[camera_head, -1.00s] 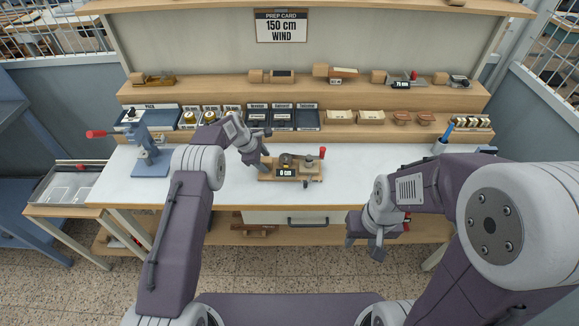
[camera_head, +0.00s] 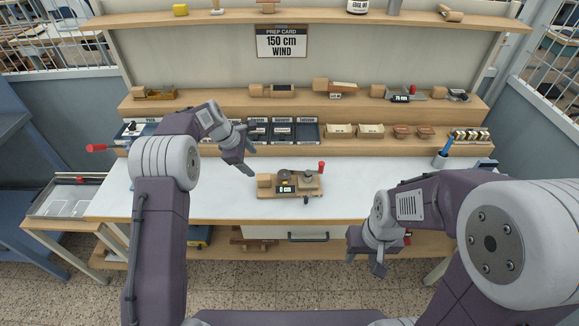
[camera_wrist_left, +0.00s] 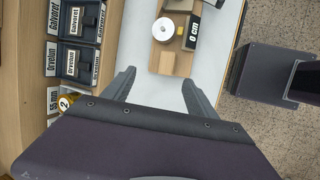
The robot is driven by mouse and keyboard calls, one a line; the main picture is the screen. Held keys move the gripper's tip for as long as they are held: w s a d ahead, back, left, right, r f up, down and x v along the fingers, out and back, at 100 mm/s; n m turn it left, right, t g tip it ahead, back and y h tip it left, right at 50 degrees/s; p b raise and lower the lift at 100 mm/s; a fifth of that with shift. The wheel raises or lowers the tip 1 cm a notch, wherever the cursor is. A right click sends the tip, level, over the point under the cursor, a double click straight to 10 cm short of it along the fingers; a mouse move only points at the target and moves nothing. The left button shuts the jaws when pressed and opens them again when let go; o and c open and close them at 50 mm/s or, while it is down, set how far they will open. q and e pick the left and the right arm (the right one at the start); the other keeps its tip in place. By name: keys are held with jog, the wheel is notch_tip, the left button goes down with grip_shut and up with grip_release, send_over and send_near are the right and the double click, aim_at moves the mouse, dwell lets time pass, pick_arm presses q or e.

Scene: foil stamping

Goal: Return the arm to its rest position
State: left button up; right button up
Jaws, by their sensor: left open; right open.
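My left gripper (camera_head: 246,163) is open and empty. It is in the air over the white worktop, left of a small wooden winding device (camera_head: 290,184) with a red knob and a display. In the left wrist view, the fingers of my left gripper (camera_wrist_left: 155,95) are spread wide. The wooden device (camera_wrist_left: 178,38) lies beyond them with a white roll on it, and its display there reads 0 cm. My right gripper (camera_head: 370,262) is open, points down and hangs in front of the worktop's front edge.
A row of dark labelled trays (camera_head: 283,129) stands behind the worktop (camera_head: 350,195). A blue lever press with a red handle (camera_head: 97,148) is partly hidden behind my left arm. A prep card (camera_head: 282,42) reads 150 cm WIND. The worktop right of the device is mostly clear.

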pick_arm(q)
jog(key=shift+r, duration=0.1)
notch_tip(320, 180, up, 7)
jog(key=s+t, duration=0.1)
jog(key=s, duration=0.1)
jog(key=s+r+m+y, duration=0.1)
jog(key=s+m, duration=0.1)
jog(key=s, duration=0.6)
jog(key=s+a+f+m+g, duration=0.1)
jog(key=s+f+m, duration=0.2)
jog(key=s+m, duration=0.2)
jog(key=s+a+f+m+g+y, duration=0.1)
jog(key=s+a+f+m, duration=0.1)
jog(key=s+m, duration=0.3)
jog(key=s+a+f+m+g+y, duration=0.1)
jog(key=s+f+m, duration=0.3)
jog(key=s, duration=0.8)
jog(key=shift+a+f+m, duration=0.15)
jog(key=shift+a+m, duration=0.35)
jog(key=shift+s, duration=0.15)
